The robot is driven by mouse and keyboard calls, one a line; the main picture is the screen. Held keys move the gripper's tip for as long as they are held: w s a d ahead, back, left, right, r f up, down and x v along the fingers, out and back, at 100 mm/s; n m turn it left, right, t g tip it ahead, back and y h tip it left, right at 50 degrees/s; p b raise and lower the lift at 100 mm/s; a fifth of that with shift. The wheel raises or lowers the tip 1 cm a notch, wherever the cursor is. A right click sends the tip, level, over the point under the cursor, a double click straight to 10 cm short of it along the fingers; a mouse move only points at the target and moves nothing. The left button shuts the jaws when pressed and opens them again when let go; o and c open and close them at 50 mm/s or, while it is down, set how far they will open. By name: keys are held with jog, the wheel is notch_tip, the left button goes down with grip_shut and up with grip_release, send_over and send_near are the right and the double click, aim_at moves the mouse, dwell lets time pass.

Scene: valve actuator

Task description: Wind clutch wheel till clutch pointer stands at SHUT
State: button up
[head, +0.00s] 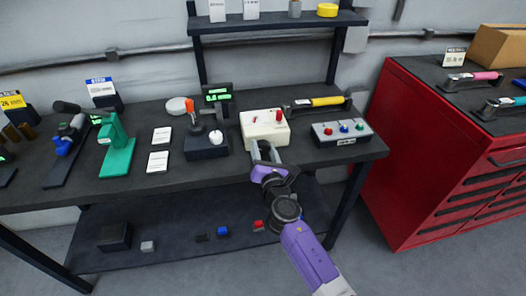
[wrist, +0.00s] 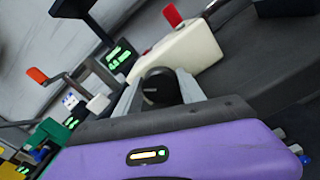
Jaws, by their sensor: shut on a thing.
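A cream box (head: 264,129) stands on the dark bench, with a red upright piece (head: 278,115) on its top right. The wrist view also shows the box (wrist: 188,50) and its red piece (wrist: 172,15). My gripper (head: 264,151) is at the front face of the box. In the wrist view its two fingers are shut on a black round wheel (wrist: 159,86), one on each side. In the head view the fingers mostly hide this wheel. I cannot make out a clutch pointer or a SHUT mark.
Left of the box is a dark device (head: 207,145) with an orange-tipped lever and a white knob. Right are a button box (head: 341,132) and a yellow-handled tool (head: 318,102). A green press (head: 117,146) stands further left. A red cabinet (head: 420,150) is at the right.

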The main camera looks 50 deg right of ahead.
jog(key=shift+m, duration=0.6)
jog(key=o, duration=1.4)
jog(key=shift+c, duration=0.2)
jog(key=shift+s+a, duration=0.1)
jog(key=shift+s, duration=0.05)
